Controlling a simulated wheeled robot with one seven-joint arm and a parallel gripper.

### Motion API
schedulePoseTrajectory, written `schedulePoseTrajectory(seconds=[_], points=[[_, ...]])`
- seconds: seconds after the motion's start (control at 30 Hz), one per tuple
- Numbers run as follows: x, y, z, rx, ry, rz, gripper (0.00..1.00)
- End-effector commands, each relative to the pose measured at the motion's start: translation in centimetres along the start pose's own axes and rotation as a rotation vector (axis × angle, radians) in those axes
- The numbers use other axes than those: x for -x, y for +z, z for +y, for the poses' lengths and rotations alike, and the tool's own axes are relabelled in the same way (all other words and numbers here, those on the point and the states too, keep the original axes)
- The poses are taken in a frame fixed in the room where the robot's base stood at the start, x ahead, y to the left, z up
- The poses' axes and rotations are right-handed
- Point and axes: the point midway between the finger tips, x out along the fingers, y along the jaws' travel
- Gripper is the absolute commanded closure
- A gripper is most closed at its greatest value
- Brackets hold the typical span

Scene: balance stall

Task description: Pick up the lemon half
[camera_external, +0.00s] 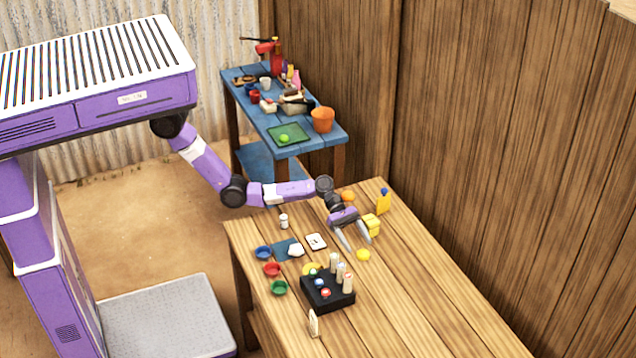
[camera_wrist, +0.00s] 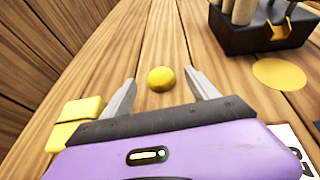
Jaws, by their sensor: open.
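The lemon half (camera_external: 363,254) is a small, rounded yellow piece lying on the wooden table (camera_external: 420,300). In the wrist view the lemon half (camera_wrist: 161,78) appears between the tips of my two fingers, with a visible gap on each side. My gripper (camera_external: 357,246) is open and empty, pointing down toward the table close to the lemon half. In the wrist view both fingers of my gripper (camera_wrist: 161,84) are spread apart. I cannot tell the exact height of the fingertips above the table.
A black holder (camera_external: 328,294) with several pegs is at the front left, beside a flat yellow disc (camera_wrist: 279,74). Blue, red and green bowls (camera_external: 271,269) line the left edge. The table's right side is clear.

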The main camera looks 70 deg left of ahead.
Motion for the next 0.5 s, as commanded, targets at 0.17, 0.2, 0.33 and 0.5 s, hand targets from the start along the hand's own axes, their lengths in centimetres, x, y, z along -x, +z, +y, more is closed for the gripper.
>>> schedulePoseTrajectory(seconds=[0.17, 0.2, 0.33, 0.5], points=[[-2.7, -0.2, 0.1, 0.0, -0.002, 0.0, 0.31], [-3.1, -0.2, 0.1, 0.0, -0.003, 0.001, 0.31], [-3.7, -0.2, 0.2, -0.001, 0.0, 0.001, 0.31], [-3.7, -0.1, 0.1, -0.002, 0.0, 0.001, 0.31]])
